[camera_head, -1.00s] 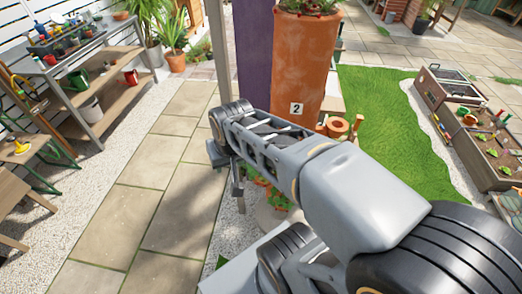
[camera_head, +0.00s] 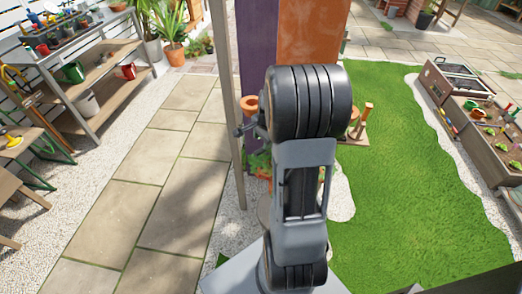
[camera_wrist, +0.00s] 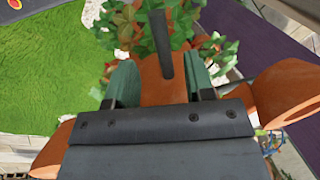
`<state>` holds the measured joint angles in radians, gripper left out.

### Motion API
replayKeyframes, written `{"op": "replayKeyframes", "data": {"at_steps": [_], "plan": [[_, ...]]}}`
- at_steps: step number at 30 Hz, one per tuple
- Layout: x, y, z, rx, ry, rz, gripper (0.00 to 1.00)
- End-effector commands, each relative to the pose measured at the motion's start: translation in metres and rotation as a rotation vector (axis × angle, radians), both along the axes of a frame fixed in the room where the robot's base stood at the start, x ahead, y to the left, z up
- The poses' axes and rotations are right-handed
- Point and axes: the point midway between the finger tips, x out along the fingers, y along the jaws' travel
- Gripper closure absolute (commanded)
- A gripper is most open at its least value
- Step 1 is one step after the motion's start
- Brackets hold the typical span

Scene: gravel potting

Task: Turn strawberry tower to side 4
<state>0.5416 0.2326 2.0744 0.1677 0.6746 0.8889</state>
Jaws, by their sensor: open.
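The strawberry tower shows in the wrist view as terracotta (camera_wrist: 165,72) with leafy strawberry plants around it. Terracotta pockets stick out at the right (camera_wrist: 287,90) and lower left (camera_wrist: 50,152). My gripper (camera_wrist: 160,82) is open, with its two green-padded fingers on either side of a terracotta part; contact cannot be told. In the head view my arm hides most of the tower. A terracotta pocket (camera_head: 250,104) and leaves (camera_head: 260,162) show at its left. No side number is readable now.
A purple panel (camera_head: 257,45) and an orange panel or column (camera_head: 312,32) stand behind my arm. A thin post (camera_head: 232,110) rises just left. A potting bench (camera_head: 105,65) is far left, raised beds (camera_head: 480,125) are right. Paving (camera_head: 125,215) and lawn (camera_head: 400,180) are clear.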

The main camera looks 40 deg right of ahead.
Motion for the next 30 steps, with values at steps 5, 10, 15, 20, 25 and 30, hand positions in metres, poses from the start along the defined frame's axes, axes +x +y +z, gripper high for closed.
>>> {"op": "replayKeyframes", "data": {"at_steps": [5,10,15,20,25,30], "plan": [[0.006,0.001,-0.033,0.002,0.003,0.002,0.52],[0.01,0.001,-0.053,0.0,0.002,0.004,0.52],[0.012,0.001,-0.063,0.0,0.001,0.003,0.52],[0.013,0.001,-0.066,-0.001,0.0,0.003,0.52],[0.013,0.001,-0.066,-0.001,0.0,0.003,0.52],[0.013,0.001,-0.066,-0.001,0.0,0.004,0.63]]}}
